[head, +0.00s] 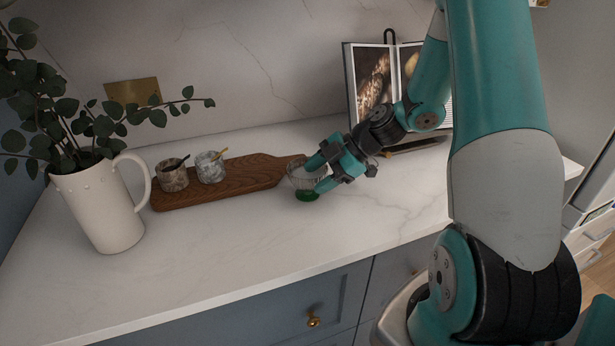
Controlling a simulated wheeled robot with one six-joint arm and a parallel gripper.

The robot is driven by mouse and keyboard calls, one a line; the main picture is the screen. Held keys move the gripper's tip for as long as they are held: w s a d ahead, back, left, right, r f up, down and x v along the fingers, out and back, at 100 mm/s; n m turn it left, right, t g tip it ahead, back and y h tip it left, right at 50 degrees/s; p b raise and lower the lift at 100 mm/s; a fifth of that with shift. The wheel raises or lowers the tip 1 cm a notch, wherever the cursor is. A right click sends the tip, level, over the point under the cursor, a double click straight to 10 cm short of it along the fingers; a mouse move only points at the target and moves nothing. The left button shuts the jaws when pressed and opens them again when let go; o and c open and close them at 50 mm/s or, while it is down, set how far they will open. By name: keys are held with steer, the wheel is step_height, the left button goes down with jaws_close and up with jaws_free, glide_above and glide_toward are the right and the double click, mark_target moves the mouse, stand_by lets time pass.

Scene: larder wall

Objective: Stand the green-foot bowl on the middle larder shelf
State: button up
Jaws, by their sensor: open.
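The green-foot bowl (298,179) is a small clear bowl on the marble counter, by the right end of the wooden board. Its green foot (307,196) shows at its lower edge and the bowl looks tilted. My gripper (310,175) is open, with its teal fingers at the bowl, one on the far side and one on the near side. The fingers hide part of the bowl, and I cannot tell whether they touch it. The middle larder shelf is not recognisable in this view.
A white jug (100,210) with leafy stems stands at the left. An open book on a stand (372,85) is behind my arm. The counter's front (220,270) is clear.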

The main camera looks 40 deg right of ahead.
steer(key=shift+x, duration=0.95)
steer(key=shift+c, duration=0.5)
jaws_close()
